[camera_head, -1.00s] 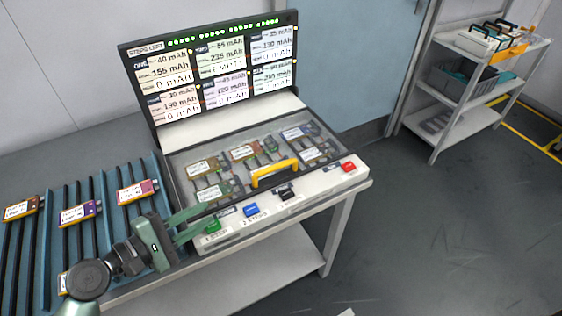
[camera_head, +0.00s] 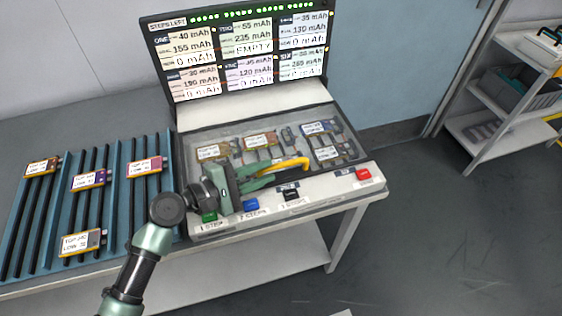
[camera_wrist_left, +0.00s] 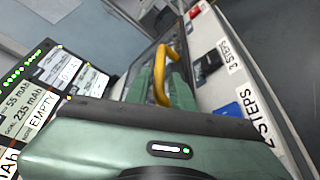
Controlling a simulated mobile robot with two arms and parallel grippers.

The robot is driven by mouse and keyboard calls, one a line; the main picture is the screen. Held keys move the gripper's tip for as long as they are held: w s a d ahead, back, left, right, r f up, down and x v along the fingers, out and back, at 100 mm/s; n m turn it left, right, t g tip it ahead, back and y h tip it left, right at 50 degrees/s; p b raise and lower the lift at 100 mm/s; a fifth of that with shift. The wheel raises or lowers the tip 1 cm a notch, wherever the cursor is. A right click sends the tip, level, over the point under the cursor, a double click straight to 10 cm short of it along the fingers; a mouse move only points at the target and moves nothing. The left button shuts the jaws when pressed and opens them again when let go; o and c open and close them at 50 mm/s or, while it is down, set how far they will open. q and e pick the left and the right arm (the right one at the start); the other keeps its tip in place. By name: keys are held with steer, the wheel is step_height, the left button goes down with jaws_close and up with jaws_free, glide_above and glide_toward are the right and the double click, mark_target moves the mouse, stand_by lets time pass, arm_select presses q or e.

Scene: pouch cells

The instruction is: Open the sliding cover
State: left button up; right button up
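The sliding cover (camera_head: 272,124) is a clear panel over the case's bay, with several pouch cells showing beneath it. Its yellow handle (camera_head: 293,164) is a raised bar near the case's front edge, partly hidden by my fingers. My left gripper (camera_head: 272,174) reaches in from the left, low over the cover's front. In the left wrist view, the yellow handle (camera_wrist_left: 159,84) runs between the two green fingers of my left gripper (camera_wrist_left: 160,78). The fingers are apart, and I cannot tell whether either touches the bar. My right gripper is out of view.
A screen panel (camera_head: 238,50) stands behind the bay. Green, blue (camera_head: 250,205), black (camera_head: 291,194) and red (camera_head: 363,174) buttons line the front ledge, close below my gripper. A blue ribbed rack (camera_head: 125,200) with several cells is at left. A shelf (camera_head: 500,120) stands at right.

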mark_target(272, 169)
arm_select(q)
steer(key=shift+x, duration=2.75)
jaws_close()
